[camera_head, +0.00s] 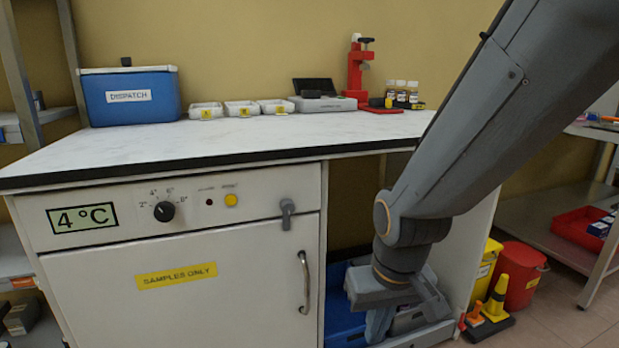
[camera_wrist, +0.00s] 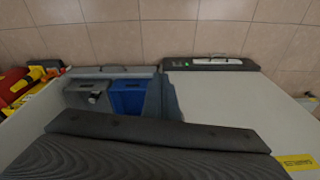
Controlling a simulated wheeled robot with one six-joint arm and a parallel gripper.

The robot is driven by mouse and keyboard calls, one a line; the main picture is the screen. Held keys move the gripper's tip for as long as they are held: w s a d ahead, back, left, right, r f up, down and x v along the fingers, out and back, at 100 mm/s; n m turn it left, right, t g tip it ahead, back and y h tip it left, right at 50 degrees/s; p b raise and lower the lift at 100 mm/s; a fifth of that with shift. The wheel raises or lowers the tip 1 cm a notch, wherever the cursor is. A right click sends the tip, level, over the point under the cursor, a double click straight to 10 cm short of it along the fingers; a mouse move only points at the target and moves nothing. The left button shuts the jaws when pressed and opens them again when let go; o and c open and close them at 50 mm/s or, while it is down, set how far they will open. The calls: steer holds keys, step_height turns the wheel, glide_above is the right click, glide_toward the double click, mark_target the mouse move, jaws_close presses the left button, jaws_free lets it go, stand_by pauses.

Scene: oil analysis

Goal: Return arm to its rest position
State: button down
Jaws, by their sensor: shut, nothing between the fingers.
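My arm (camera_head: 460,130) comes down from the top right in the head view, in front of the right part of the bench. My gripper (camera_head: 380,324) hangs at its lower end, pointing down, in front of the open bay under the worktop. It is shut with nothing held. Its fingertips are small and partly lost against the bins behind. In the wrist view a dark part fills the bottom, and my fingers cannot be made out there.
The worktop (camera_head: 250,140) carries a blue dispatch box (camera_head: 130,97), trays, a red stand (camera_head: 357,70) and bottles. Below are the samples fridge (camera_head: 190,285) and a blue bin (camera_wrist: 127,98). A red bucket (camera_head: 522,275) and a yellow cone (camera_head: 497,296) stand on the floor at right.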

steer(key=s+a+r+n+g, duration=0.2)
steer(key=s+a+n, duration=0.2)
steer(key=s+a, duration=0.8)
steer(key=d+r+m+p, duration=0.3)
steer(key=d+r+p, duration=0.7)
steer(key=r+p, duration=0.3)
steer(key=d+r+m+p, duration=0.3)
steer(key=d+r+p, duration=0.6)
steer(key=r+p, duration=0.5)
steer(key=p, duration=0.3)
steer(key=shift+w+d+h, duration=0.2)
steer(key=shift+d+h, duration=0.1)
steer(key=shift+d, duration=0.1)
